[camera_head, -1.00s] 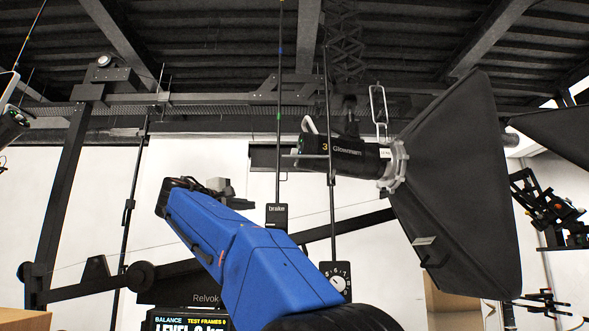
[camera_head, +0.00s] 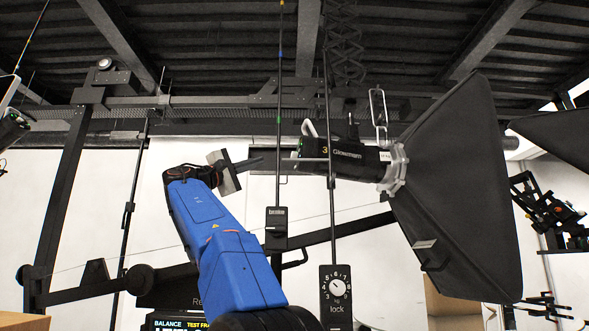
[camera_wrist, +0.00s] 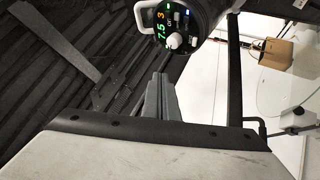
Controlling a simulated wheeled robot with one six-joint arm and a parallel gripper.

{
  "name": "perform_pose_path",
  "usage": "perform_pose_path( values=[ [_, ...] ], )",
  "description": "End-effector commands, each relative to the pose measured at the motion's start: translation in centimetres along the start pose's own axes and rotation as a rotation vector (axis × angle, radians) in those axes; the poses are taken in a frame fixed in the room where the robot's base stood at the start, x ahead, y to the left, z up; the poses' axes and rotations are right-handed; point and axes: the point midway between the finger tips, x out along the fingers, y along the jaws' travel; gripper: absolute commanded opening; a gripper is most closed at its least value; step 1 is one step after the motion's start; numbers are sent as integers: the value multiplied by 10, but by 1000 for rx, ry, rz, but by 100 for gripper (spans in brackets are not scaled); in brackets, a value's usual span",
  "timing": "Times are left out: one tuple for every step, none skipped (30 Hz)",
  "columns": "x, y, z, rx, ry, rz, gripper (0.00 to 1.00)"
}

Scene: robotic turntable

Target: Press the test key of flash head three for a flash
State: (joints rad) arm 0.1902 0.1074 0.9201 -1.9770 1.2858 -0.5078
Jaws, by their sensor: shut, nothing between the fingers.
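Flash head three (camera_head: 345,158) is a dark cylinder marked with a 3, hanging right of centre in the head view with a large black softbox (camera_head: 455,190) on its front. In the wrist view its round rear panel (camera_wrist: 170,27) shows a green 7.5, an orange 3, a pale knob (camera_wrist: 173,41) and small lit keys. I cannot read which key is the test key. My gripper (camera_head: 262,160) is shut and empty, left of the flash head and pointing at its rear. In the wrist view the fingertips (camera_wrist: 161,76) appear below the panel, apparently apart from it.
A thin vertical pole with a brake box (camera_head: 277,222) stands between my arm and the flash head. A dial box marked lock (camera_head: 336,290) hangs below the head. A long dark boom crosses behind. Another softbox (camera_head: 555,140) is at far right.

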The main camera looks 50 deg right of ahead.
Motion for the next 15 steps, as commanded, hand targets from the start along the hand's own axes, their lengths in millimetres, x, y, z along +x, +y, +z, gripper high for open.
perform_pose_path(
  values=[
    [3,-2,3,-1,-1,0,0],
    [5,-4,4,-1,-1,0,0],
    [8,-6,6,-1,-1,-1,0],
    [10,-8,8,-1,-1,-1,0],
    [13,-10,10,-1,-2,-1,0],
    [17,-12,13,-2,-2,-1,0],
    [19,-14,15,-2,-2,-1,0],
    [21,-16,16,-1,-1,-1,0],
    [25,-18,19,-1,-2,-1,0],
    [28,-20,21,-1,-2,-1,0],
    [30,-22,22,-1,-2,-1,0],
    [33,-25,24,-2,-2,-1,0],
    [36,-26,26,-2,-1,-1,0],
    [38,-28,28,-2,-1,0,0],
    [41,-30,31,-1,-2,-1,0]
  ],
)
